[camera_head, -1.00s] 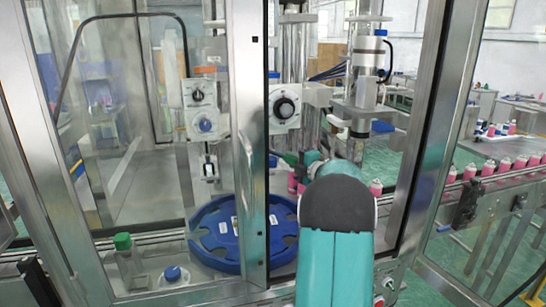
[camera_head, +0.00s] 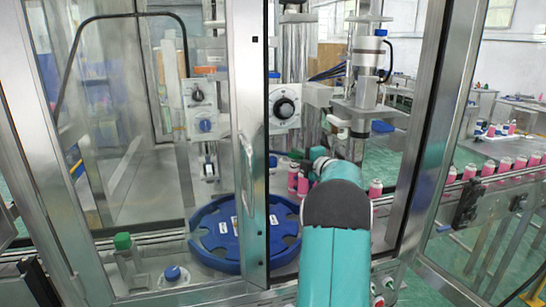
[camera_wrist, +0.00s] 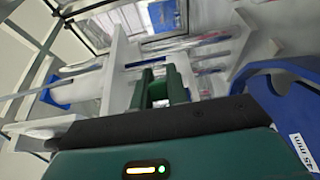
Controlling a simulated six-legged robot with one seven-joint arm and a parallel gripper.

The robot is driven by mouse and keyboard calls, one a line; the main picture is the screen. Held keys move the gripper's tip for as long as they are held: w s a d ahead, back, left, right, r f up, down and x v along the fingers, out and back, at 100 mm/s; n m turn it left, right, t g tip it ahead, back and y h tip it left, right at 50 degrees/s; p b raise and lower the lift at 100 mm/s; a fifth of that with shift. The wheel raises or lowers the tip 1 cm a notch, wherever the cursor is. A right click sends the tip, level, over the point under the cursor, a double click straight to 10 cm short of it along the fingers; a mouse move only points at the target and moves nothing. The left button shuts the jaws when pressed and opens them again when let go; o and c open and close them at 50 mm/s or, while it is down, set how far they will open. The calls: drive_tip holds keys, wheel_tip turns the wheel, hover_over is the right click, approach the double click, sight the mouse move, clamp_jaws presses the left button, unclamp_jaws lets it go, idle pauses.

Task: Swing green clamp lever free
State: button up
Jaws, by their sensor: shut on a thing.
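In the wrist view my gripper (camera_wrist: 159,88) has two dark green fingers close together in the middle. They are shut on a small green piece (camera_wrist: 157,92) between them, which appears to be the clamp lever; its outline is hard to separate from the fingers. In the head view my teal arm reaches into the machine, and my gripper (camera_head: 297,157) shows only as a small dark shape beside the column, near the pink cans (camera_head: 302,182). The lever cannot be made out there, and my arm hides part of that area.
A blue round plate (camera_head: 215,235) lies low in the machine; its edge also fills the right of the wrist view (camera_wrist: 270,95). A metal door frame (camera_head: 248,120) stands left of my arm. A conveyor (camera_head: 480,188) with several pink cans runs at right.

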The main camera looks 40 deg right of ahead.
drive_tip(key=shift+d, duration=0.3)
drive_tip(key=shift+w+d, duration=0.8)
drive_tip(key=shift+d, duration=0.3)
drive_tip(key=shift+w+d, duration=0.6)
drive_tip(key=shift+d, duration=0.05)
drive_tip(key=o, duration=0.8)
drive_tip(key=shift+c, duration=0.2)
drive_tip(key=shift+o, duration=0.3)
